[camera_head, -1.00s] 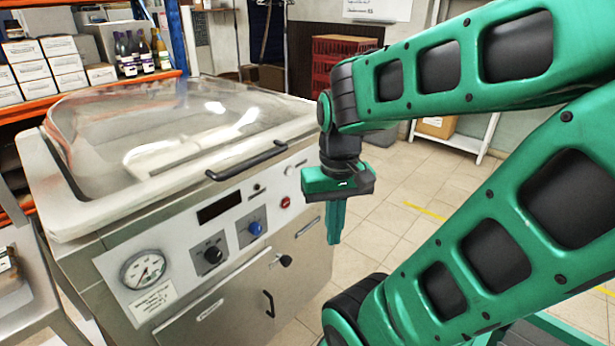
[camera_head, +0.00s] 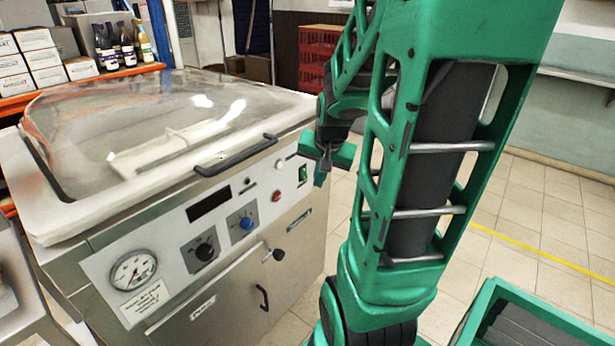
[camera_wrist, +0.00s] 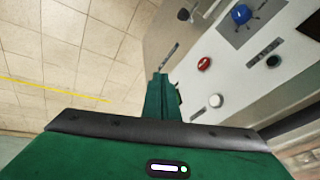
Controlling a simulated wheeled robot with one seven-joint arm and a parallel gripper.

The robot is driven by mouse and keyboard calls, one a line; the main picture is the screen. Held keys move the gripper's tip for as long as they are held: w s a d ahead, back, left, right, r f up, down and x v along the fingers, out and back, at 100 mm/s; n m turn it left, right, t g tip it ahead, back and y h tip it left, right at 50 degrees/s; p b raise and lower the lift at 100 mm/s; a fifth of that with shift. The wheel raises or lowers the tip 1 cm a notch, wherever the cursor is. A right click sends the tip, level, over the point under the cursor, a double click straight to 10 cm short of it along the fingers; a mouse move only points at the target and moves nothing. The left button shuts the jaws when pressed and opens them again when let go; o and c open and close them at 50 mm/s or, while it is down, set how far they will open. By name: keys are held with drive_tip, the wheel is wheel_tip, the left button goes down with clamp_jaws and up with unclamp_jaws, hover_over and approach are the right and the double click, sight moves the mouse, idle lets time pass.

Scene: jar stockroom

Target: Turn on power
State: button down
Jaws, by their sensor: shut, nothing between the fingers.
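A steel machine with a clear domed lid (camera_head: 160,110) stands at the left in the head view. Its front panel (camera_head: 170,235) carries a small green switch (camera_head: 302,175) at its right end. Near the switch are a red button (camera_head: 276,196) and a white button (camera_head: 280,164); these also show in the wrist view, red (camera_wrist: 204,63) and white (camera_wrist: 215,100). My gripper (camera_head: 320,180) is shut and empty, just right of the green switch in the picture. Whether it touches the panel cannot be told. In the wrist view its fingers (camera_wrist: 160,95) lie beside the panel edge, and the switch is not clearly visible.
The panel also holds a blue knob (camera_head: 246,223), a black knob (camera_head: 205,252), a dark display (camera_head: 209,205) and a gauge (camera_head: 133,270). The lid handle (camera_head: 235,156) juts out above. Open tiled floor (camera_head: 530,220) lies to the right.

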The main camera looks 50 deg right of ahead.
sight(304, 173)
drive_tip(key=w+d+f+m+t+h, duration=0.1)
drive_tip(key=w+d+m+t, duration=0.1)
drive_tip(key=d, duration=0.5)
drive_tip(key=w+m, duration=0.1)
drive_tip(key=w, duration=0.1)
drive_tip(key=shift+w+d+f, duration=0.2)
drive_tip(key=shift+w+d, duration=0.05)
drive_tip(key=shift+w, duration=0.05)
drive_tip(key=shift+f, duration=0.1)
drive_tip(key=shift+w+d+f, duration=0.45)
drive_tip(key=shift+w+f, duration=1)
drive_tip(key=shift+w+d+f, duration=0.5)
drive_tip(key=shift+w+f, duration=0.9)
drive_tip(key=shift+w, duration=0.05)
drive_tip(key=shift+w+d+f, duration=0.45)
drive_tip(key=shift+w+f, duration=1)
